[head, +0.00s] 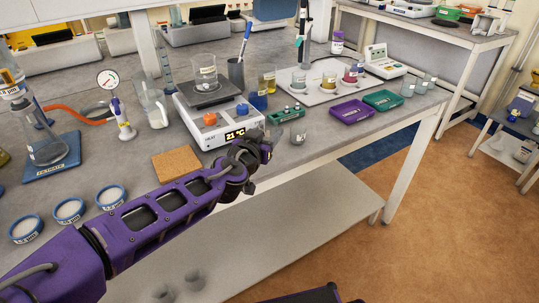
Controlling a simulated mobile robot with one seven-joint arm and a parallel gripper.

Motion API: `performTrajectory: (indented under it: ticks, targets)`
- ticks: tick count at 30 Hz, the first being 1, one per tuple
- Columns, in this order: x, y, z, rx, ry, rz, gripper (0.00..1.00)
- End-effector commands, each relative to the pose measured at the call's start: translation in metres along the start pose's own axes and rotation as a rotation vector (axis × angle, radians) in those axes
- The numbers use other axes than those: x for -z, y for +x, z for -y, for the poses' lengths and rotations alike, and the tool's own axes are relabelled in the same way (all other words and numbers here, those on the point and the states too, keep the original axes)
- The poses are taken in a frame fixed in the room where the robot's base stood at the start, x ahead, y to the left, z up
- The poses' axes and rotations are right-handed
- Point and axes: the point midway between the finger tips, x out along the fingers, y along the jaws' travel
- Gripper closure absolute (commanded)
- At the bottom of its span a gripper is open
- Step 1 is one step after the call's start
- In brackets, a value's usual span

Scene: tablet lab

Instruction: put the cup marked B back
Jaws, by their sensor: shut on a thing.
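My gripper (268,150) is at the front edge of the grey bench, at the end of my purple arm. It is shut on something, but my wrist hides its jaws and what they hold. A small clear glass cup (298,137) with a pale label is just right of my gripper; I cannot tell whether they touch. Several labelled cups stand on a white tray (318,96), among them one with red liquid (351,75). More clear cups, one of them here (408,88), stand at the bench's right end. The letters are too small to read, so I cannot tell which is B.
A hotplate scale (220,118) with a beaker stands behind my gripper. A cork mat (176,165) and white dishes (69,210) are left.

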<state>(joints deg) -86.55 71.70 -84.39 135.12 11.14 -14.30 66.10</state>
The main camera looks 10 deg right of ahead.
Motion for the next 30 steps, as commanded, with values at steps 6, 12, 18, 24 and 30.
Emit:
performTrajectory:
  ticks: [6,12,18,24,30]
  targets:
    - [-0.022,0.005,0.0,-0.001,0.001,-0.001,0.98]
    - [-0.048,0.01,0.0,-0.002,-0.003,-0.001,0.98]
    - [-0.056,0.011,0.0,0.0,0.002,0.0,0.98]
    - [-0.059,0.012,0.0,0.0,0.001,0.0,0.98]
    - [-0.059,0.012,0.0,0.0,0.001,0.0,0.22]
